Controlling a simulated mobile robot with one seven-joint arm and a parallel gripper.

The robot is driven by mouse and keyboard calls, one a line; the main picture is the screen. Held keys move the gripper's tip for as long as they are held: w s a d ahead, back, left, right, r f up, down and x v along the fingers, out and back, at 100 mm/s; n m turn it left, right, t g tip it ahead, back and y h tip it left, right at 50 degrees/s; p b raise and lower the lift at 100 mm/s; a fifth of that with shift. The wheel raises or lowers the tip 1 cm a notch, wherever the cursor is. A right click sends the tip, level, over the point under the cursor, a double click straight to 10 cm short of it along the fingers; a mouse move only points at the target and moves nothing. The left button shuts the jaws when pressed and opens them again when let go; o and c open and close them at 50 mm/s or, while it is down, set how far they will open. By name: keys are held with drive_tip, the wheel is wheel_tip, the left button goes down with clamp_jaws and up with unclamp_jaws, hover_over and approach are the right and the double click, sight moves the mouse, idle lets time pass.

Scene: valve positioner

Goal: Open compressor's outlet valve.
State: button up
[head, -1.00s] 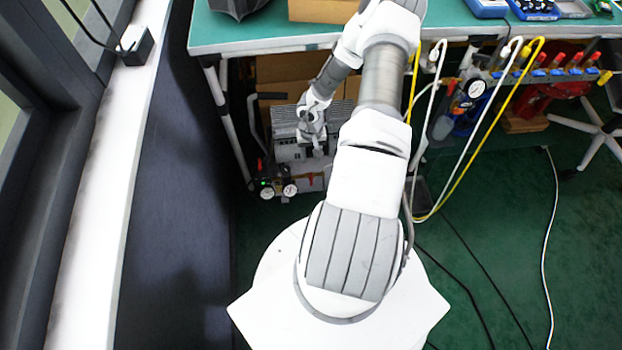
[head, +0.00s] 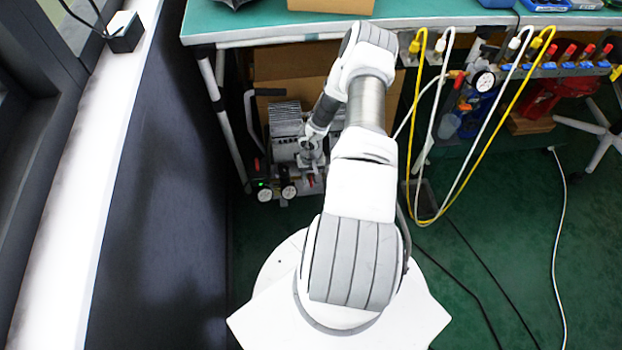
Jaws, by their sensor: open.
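The compressor (head: 284,121) stands on the floor under the workbench, a grey ribbed body with a black handle on its left. Two round gauges (head: 276,192) and small red parts are at its front lower left. The outlet valve cannot be picked out clearly at this size. My gripper (head: 311,174) is open above the front right part of the compressor, and my wrist hides part of the compressor there. Whether the fingers touch anything cannot be told.
The green workbench (head: 240,27) overhangs the compressor, with a cardboard box (head: 325,75) behind it. Yellow and white hoses (head: 500,110) hang at the right of my arm. A dark wall (head: 160,200) is close on the left.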

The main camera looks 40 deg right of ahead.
clamp_jaws()
idle(0.3)
drive_tip(key=shift+s+f+m+t+y, duration=0.15)
drive_tip(key=shift+m+t+y, duration=0.2)
drive_tip(key=shift+y, duration=0.25)
drive_tip(key=shift+s+f+m+t+y+b, duration=0.15)
drive_tip(key=shift+m+t+y+b, duration=0.3)
drive_tip(key=shift+t+y+b, duration=0.3)
drive_tip(key=shift+y+b, duration=0.25)
drive_tip(key=shift+b, duration=0.2)
drive_tip(key=shift+r, duration=0.2)
